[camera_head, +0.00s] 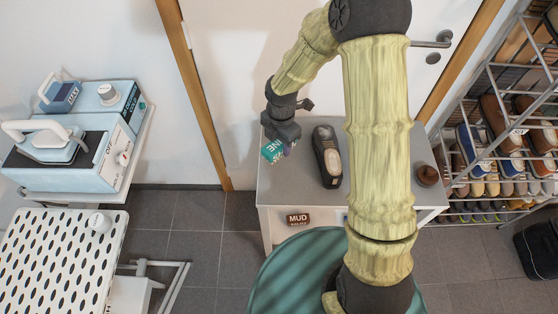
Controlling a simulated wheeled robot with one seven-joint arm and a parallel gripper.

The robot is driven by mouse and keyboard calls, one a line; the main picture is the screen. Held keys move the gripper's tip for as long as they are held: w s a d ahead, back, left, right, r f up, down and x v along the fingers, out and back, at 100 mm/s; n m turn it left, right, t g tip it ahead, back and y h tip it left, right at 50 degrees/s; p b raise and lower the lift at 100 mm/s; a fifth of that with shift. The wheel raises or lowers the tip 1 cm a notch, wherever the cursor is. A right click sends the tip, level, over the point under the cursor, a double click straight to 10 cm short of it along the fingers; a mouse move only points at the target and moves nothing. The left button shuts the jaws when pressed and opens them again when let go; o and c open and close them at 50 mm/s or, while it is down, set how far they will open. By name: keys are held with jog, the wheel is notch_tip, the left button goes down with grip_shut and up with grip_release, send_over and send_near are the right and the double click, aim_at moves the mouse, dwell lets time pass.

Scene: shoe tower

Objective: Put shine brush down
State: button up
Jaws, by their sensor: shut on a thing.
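My gripper (280,139) is shut on the shine brush (272,151), a small teal block with white lettering, partly legible as "INE". The gripper's fingers hide part of the brush. It is over the left back part of the grey cabinet top (288,188), close to the left edge. I cannot tell whether the brush touches the surface or is a little above it.
A dark shoe (327,160) lies right of the brush. A small round brown object (427,176) stands at the cabinet's right. A "MUD" label (298,219) is on the front. Shoe racks (480,150) stand right, pressing machines (65,160) left. Bare top shows before the brush.

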jog(key=shift+r, duration=0.1)
notch_tip(320, 180, down, 6)
jog(key=shift+w+a, duration=0.1)
jog(key=shift+a, duration=0.15)
jog(key=shift+d+f, duration=0.2)
jog(key=shift+d, duration=0.05)
jog(key=shift+f, duration=0.15)
jog(key=shift+a+f, duration=0.1)
jog(key=shift+f, duration=1.55)
jog(key=shift+f+b, duration=0.2)
jog(key=shift+b, duration=0.1)
